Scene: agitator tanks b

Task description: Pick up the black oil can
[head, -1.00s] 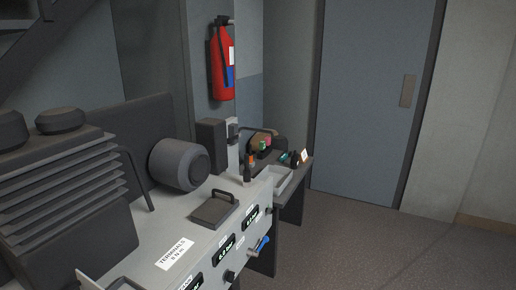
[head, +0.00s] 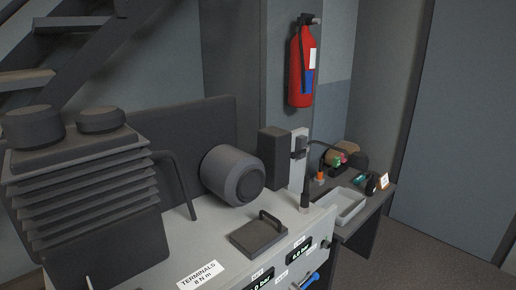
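I cannot pick out a black oil can for certain. A slim dark upright thing (head: 305,192) stands at the right end of the grey bench top, with a thin dark curved line rising above it; I cannot tell whether this is the can. A small dark rounded thing (head: 370,186) sits on the side table at the right, too small to make out. Neither of my grippers is in view.
The grey bench (head: 215,255) carries a finned dark unit (head: 85,190), a dark cylinder (head: 233,175) and a handled plate (head: 260,235). The dark side table (head: 362,220) holds a grey tray (head: 343,206) and small items. A fire extinguisher (head: 301,65) hangs behind.

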